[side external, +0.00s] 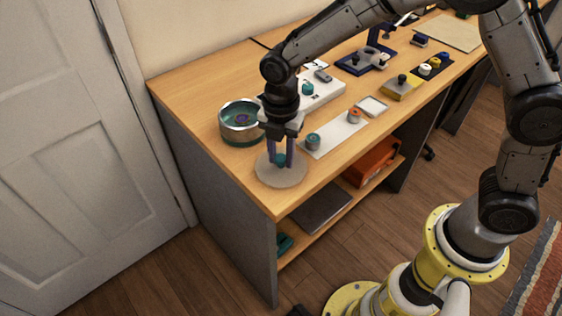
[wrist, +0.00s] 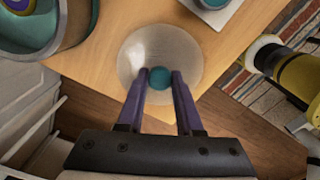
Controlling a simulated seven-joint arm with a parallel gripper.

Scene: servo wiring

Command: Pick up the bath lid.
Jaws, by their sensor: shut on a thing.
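The bath lid (side external: 285,177) is a pale, see-through round disc with a teal knob (wrist: 160,78) at its middle. It is at the near left corner of the wooden desk in the side view, and the lid also shows in the wrist view (wrist: 140,50). My gripper (side external: 281,160) points down over the lid with its purple fingers shut on the knob, one on each side. I cannot tell whether the lid rests on the desk or is just above it. The bath (side external: 237,122), a round metal pot with a teal inside, stands open behind and left of the lid.
A white strip (side external: 332,135) with a teal-topped piece (side external: 313,141) and an orange-topped piece (side external: 354,115) lies right of the lid. A white device (side external: 325,90) stands behind. A yellow block (side external: 402,87) and a blue fixture (side external: 368,58) are farther right. The desk's front edge is close to the lid.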

